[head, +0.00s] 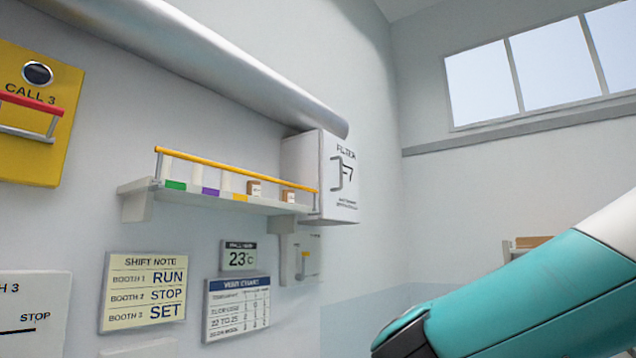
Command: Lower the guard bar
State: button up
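A red bar (30,102) on grey brackets spans the front of a yellow "CALL 3" panel (30,150) at the left edge, below a round dark button (37,73). Its left end is cut off by the frame. A yellow rail (235,169) runs along the front of a wall shelf (225,203), held on posts. The picture does not label either one as the guard bar. My teal and white arm enters at the lower right, apart from both; my gripper is outside the picture.
Small boxes and colour-marked items stand on the shelf. A white filter cabinet (338,180) with a handle adjoins its right end. Below hang a shift note (143,291), a temperature display (239,257) and a chart (237,308). A large grey pipe (220,62) runs above.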

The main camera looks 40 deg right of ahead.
aim_at(160, 151)
jog(key=z, duration=1.85)
jog(key=i, duration=0.8)
jog(key=u, duration=3)
jog(key=i, duration=0.1)
jog(key=z, duration=1.15)
